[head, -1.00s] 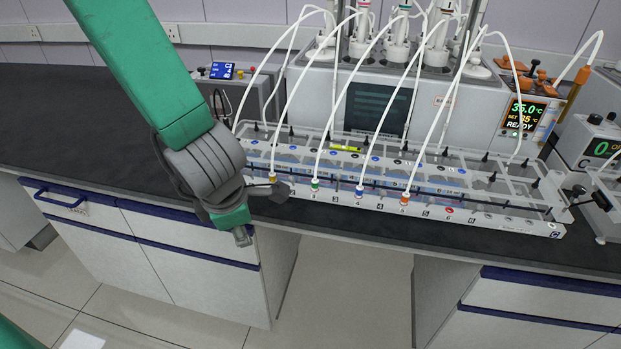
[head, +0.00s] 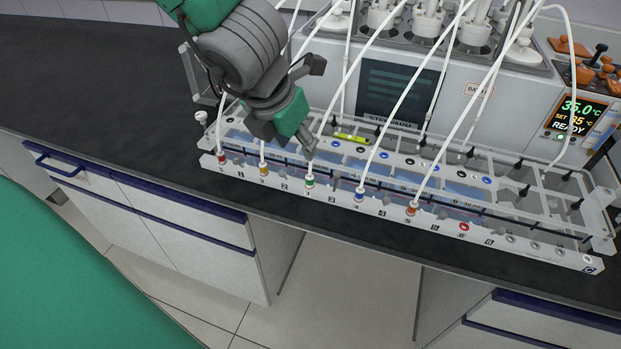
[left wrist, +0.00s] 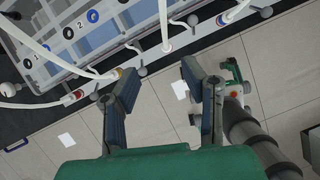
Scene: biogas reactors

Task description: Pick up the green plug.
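The green plug (head: 310,183) sits in the front rail of the clear rack, at the port marked 3, with a white tube rising from it. My left gripper (head: 309,150) is just above and behind it in the head view, apart from it as far as I can tell. In the left wrist view my left gripper (left wrist: 166,82) has its two fingers spread with nothing between them. The tube end in front of that gap seems to be the green plug (left wrist: 167,46), but its colour is hard to see there. My right gripper is not in view.
Red (head: 221,158), yellow (head: 264,170), blue (head: 360,196) and orange (head: 411,208) plugs share the rail. White tubes arch up to the reactor unit (head: 400,88) behind. A yellow-green item (head: 351,138) lies in the rack (head: 500,240). The dark bench (head: 90,95) is clear at left.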

